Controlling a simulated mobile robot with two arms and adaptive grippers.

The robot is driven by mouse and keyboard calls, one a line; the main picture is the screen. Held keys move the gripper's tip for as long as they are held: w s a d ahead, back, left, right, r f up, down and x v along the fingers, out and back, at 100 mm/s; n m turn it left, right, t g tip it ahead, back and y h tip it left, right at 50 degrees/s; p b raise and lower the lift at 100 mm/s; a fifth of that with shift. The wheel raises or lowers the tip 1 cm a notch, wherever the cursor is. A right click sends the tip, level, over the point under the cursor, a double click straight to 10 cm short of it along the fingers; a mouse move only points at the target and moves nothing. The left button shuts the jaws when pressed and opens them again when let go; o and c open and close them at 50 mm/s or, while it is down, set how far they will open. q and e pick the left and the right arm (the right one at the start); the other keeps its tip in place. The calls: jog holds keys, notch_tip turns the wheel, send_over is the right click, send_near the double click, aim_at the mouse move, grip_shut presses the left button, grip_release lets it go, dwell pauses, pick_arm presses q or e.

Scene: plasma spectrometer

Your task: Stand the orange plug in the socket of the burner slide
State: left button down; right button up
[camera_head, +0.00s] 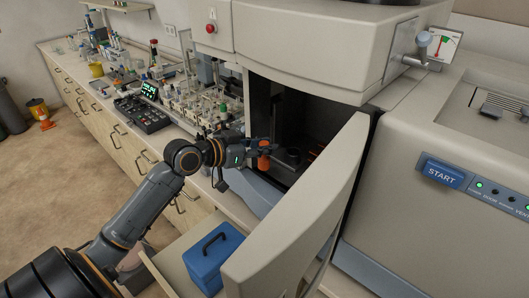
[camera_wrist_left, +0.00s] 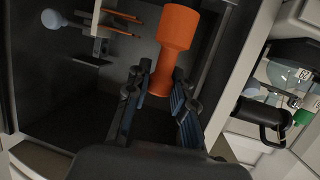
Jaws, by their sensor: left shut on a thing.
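The orange plug (camera_head: 263,162) is in my left gripper (camera_head: 260,147), at the open front of the spectrometer's dark chamber (camera_head: 270,100). In the left wrist view the plug (camera_wrist_left: 176,35) has a wide end and a narrower end, and the two fingers of the left gripper (camera_wrist_left: 160,98) are shut around the narrower part. A dark round part (camera_head: 291,157) stands inside the chamber just right of the plug. It may be the burner slide's socket, but it is too dark to be sure. The plug is apart from it. My right gripper is out of view.
The open chamber door (camera_head: 300,220) stands close to the right of my left arm. A blue case (camera_head: 212,260) lies in an open drawer below. Glassware and racks (camera_head: 190,95) crowd the bench at left. Copper-coloured rods (camera_wrist_left: 120,25) show inside the chamber.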

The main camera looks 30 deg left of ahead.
pick_arm(q)
jog(key=shift+w, duration=0.65)
jog(key=shift+x, duration=0.9)
jog(key=w+d+f+b, duration=0.1)
jog(key=w+b, duration=0.1)
jog(key=w, duration=0.8)
jog(key=shift+w+d+f, duration=0.2)
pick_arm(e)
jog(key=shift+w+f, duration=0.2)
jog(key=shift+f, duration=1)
